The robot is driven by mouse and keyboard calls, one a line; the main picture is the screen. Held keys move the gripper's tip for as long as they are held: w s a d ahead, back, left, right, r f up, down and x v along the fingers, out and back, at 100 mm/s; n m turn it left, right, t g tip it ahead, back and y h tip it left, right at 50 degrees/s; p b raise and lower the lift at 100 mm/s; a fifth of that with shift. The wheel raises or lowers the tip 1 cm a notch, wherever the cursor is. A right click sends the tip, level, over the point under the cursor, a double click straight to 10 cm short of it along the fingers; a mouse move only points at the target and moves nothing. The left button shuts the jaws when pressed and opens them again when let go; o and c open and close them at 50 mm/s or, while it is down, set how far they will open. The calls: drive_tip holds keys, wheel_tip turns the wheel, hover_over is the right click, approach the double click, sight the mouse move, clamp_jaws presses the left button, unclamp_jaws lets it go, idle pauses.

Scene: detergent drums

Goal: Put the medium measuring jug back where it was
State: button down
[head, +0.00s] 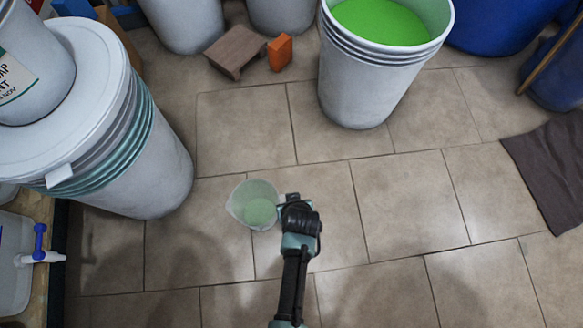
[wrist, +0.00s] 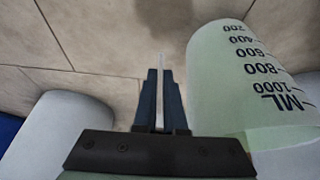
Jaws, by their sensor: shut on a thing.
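The measuring jug (head: 254,203) is translucent, with green showing at its bottom in the head view. In the wrist view the jug (wrist: 225,85) fills the right side, with dark marks from 200 to 1000 ML. My gripper (head: 288,203) is at the jug's right side. In the wrist view the fingers of my gripper (wrist: 160,100) are nearly together on a thin pale strip, which looks like the jug's handle. I cannot tell whether the jug's base touches the floor.
An open white drum (head: 355,90) of green liquid stands at the back right. A lidded white drum (head: 150,165) with a bucket on top stands left. A brown stool (head: 236,52) and an orange block (head: 280,52) lie behind. A dark mat (head: 555,170) is right.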

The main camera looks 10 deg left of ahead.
wheel_tip(320, 180, down, 4)
drive_tip(key=shift+r+b, duration=0.25)
drive_tip(key=shift+b, duration=1)
drive_tip(key=shift+r, duration=0.1)
drive_tip(key=c, duration=1.4)
unclamp_jaws()
drive_tip(key=shift+f, duration=0.2)
drive_tip(key=shift+c, duration=0.2)
drive_tip(key=o, duration=0.4)
drive_tip(key=shift+o, duration=0.2)
